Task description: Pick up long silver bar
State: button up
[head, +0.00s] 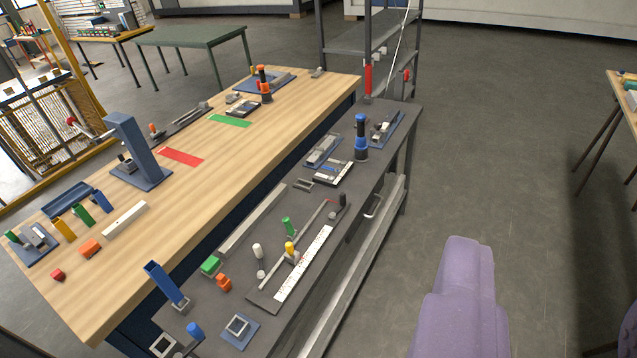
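A long silver-grey bar (253,218) lies flat on the dark bench, along its left edge beside the wooden table. It runs diagonally from lower left to upper right, and nothing lies on it. A thinner, longer grey rod (296,243) lies to its right on the same bench, among small parts. I cannot make out the fingers of my gripper in this view, and nothing is seen touching the bar.
The dark bench also holds a green block (210,265), an orange block (223,282), a white ruler-like strip (304,263) and a blue-black upright tool (361,138). The wooden table (220,165) adjoins on the left. Grey floor right of the bench is open.

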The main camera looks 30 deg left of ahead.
aim_at(237, 238)
jog(key=i+j+z, duration=0.1)
jog(key=i+z, duration=0.35)
jog(key=i, duration=1.1)
jog(key=i+u, duration=0.4)
jog(key=i+l+u, duration=0.2)
jog(key=i+u, duration=0.2)
jog(key=i+j+u, duration=0.15)
jog(key=u, duration=0.25)
jog(key=i+u, duration=0.25)
jog(key=u, duration=0.15)
jog(key=i+u, duration=0.2)
jog(key=u, duration=0.2)
jog(key=i+u, duration=0.2)
jog(key=u, duration=0.15)
